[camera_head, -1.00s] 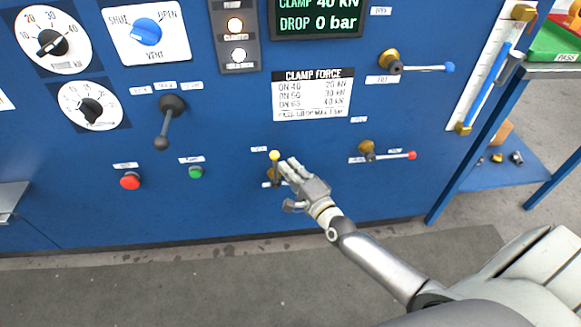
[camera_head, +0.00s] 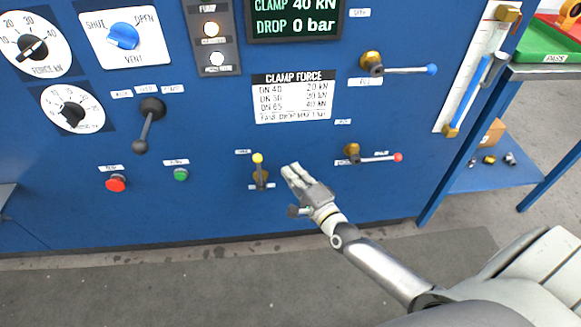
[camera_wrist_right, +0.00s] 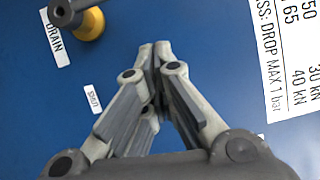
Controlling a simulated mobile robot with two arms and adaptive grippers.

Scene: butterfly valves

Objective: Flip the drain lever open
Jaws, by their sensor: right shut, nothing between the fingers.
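The drain lever (camera_head: 259,170) is a small brass valve with a grey handle and a yellow knob, low in the middle of the blue panel. Its handle points up. In the right wrist view its brass base (camera_wrist_right: 88,24) and part of the grey handle show at the top left, beside a DRAIN label (camera_wrist_right: 55,38). My right gripper (camera_head: 291,170) is shut and empty, just right of the lever and apart from it. Its closed fingertips (camera_wrist_right: 161,47) also show in the wrist view, over the panel. My left gripper is not in view.
A red-tipped lever (camera_head: 375,158) sticks out to the right of my right gripper. A blue-tipped lever (camera_head: 405,70) is higher up. A clamp force card (camera_head: 292,98) is above. Red (camera_head: 116,183) and green (camera_head: 181,174) buttons are at the left.

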